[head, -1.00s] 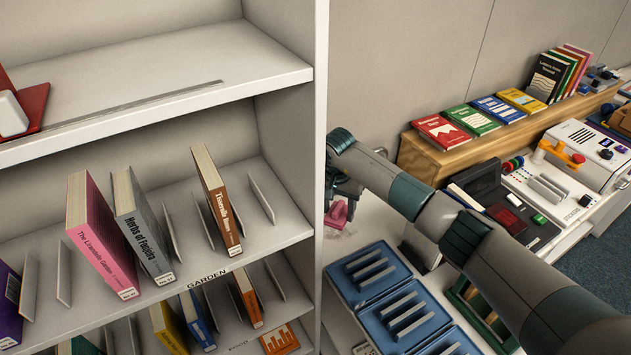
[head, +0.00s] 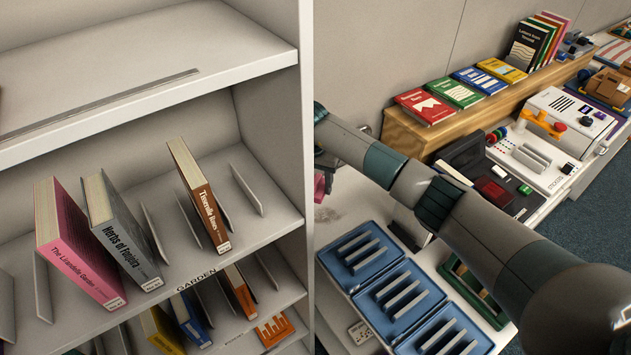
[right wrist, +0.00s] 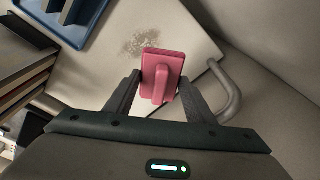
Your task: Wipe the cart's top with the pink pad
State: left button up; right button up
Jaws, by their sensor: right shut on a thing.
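The pink pad (right wrist: 162,75) has a raised grip, and my right gripper (right wrist: 160,92) is shut on that grip. In the head view, a sliver of the pad (head: 320,186) shows beside the shelf's side panel, which hides much of it and of the gripper. The cart's top (head: 350,195) is pale. A grey-brown speckled smudge (right wrist: 146,40) lies on it just beyond the pad in the right wrist view. I cannot tell whether the pad touches the cart's top. My left gripper is not in view.
Blue slotted trays (head: 355,250) stand on the cart near the smudge. A grey bent handle (right wrist: 228,92) is at the cart's edge, close to my right gripper. A white bookshelf (head: 307,130) stands at left. A wooden ledge with books (head: 425,105) is behind.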

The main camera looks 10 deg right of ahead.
aim_at(322, 213)
jog(key=shift+f+b, duration=0.35)
jog(key=shift+f, duration=0.6)
jog(key=shift+f+b, duration=0.7)
jog(key=shift+f, duration=1.15)
jog(key=shift+f+b, duration=0.95)
jog(key=shift+s+d+r+p, duration=0.25)
jog(key=shift+s+p, duration=0.3)
jog(key=shift+p, duration=0.15)
jog(key=shift+s+d+p, duration=0.25)
jog(key=shift+s+p, duration=0.2)
jog(key=shift+s, duration=0.15)
jog(key=shift+s+f, duration=0.1)
jog(key=shift+s, duration=0.15)
